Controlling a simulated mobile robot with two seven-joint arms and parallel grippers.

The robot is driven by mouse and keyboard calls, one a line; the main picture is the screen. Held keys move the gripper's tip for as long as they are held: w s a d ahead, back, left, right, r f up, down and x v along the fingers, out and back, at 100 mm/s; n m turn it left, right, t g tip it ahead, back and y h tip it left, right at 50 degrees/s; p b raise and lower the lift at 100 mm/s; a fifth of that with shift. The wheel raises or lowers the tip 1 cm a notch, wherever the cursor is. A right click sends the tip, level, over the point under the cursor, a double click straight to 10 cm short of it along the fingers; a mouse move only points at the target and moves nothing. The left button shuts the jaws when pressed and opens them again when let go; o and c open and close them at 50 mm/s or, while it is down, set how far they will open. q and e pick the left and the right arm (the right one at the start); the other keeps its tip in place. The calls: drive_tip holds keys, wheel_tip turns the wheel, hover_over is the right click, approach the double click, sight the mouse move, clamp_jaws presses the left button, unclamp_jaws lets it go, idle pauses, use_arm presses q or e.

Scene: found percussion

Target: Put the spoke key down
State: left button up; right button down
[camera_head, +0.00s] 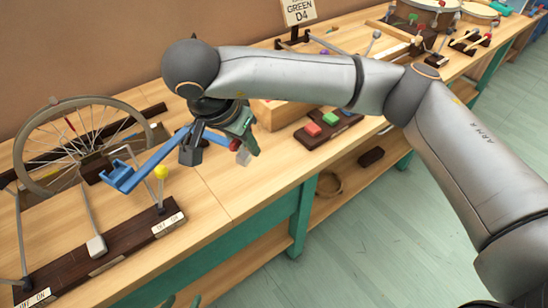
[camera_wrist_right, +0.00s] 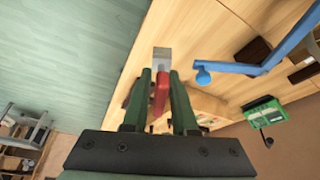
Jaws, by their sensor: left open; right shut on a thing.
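The spoke key has a red handle and a grey metal head (camera_head: 243,157). My right gripper (camera_head: 246,140) is shut on it above the front part of the wooden bench (camera_head: 212,182). In the right wrist view the key's red handle (camera_wrist_right: 161,92) sits between the two green fingers (camera_wrist_right: 161,78), with the grey head beyond their tips. I see no contact between the key and the bench.
A spoked wheel (camera_head: 75,140) stands at the back left. A blue bracket (camera_head: 122,176) and a yellow-tipped post (camera_head: 161,173) are left of my right gripper. Red and green blocks (camera_head: 313,129) sit on a dark base to the right. Bare bench lies below the gripper.

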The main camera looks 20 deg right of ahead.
drive_tip(key=w+d+f, duration=0.8)
drive_tip(key=shift+w, duration=0.25)
drive_tip(key=shift+w+d+f, duration=0.35)
drive_tip(key=shift+w+f, duration=0.05)
drive_tip(key=shift+f, duration=0.25)
wheel_tip(320, 180, down, 3)
drive_tip(key=shift+w+d+f, duration=0.1)
drive_tip(key=shift+w+f, duration=0.05)
drive_tip(key=shift+f+b, duration=0.15)
drive_tip(key=shift+b, duration=0.2)
drive_tip(key=c, duration=0.7)
unclamp_jaws()
